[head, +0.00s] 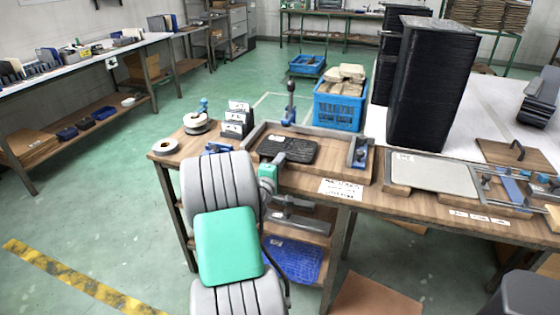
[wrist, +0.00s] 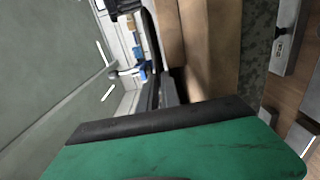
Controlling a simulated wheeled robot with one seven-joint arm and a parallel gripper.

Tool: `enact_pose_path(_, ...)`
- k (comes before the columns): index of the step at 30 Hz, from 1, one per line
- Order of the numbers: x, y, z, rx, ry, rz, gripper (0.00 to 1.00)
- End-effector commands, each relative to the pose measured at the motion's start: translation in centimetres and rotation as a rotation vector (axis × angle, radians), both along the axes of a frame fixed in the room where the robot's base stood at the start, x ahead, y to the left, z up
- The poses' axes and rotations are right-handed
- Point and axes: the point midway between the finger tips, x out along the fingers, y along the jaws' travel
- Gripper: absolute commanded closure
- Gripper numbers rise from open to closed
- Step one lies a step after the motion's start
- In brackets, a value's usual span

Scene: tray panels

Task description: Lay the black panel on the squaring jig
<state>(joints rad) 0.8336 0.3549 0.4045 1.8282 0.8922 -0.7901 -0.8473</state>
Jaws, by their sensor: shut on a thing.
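The black panel (head: 290,151) is a dark, ribbed slab. In the wrist view, a green body with a black edge fills the bottom, and I cannot make out the panel clearly.
A tall stack of black trays (head: 432,85) stands right of the jig. A blue crate (head: 338,112) with bags is behind it. A pale panel in another fixture (head: 435,173) lies to the right. A tape roll (head: 166,146) and a card holder (head: 237,120) are at left.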

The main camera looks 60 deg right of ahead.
Motion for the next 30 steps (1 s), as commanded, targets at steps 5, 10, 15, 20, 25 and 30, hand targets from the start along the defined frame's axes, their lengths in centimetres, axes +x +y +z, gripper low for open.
enact_pose_path(5, 0.0, 0.0, -0.2, -0.001, 0.0, 0.0, 1.0)
enact_pose_path(10, 0.0, 0.0, -0.1, -0.001, 0.0, 0.0, 1.0)
enact_pose_path(15, 0.0, 0.0, 0.6, -0.001, 0.0, 0.0, 1.0)
enact_pose_path(20, 0.0, 0.0, 1.6, 0.0, 0.0, 0.0, 1.0)
enact_pose_path(25, 0.0, 0.0, 2.4, 0.0, 0.0, 0.0, 1.0)
enact_pose_path(30, 0.0, 0.0, 2.3, 0.0, 0.0, 0.0, 1.0)
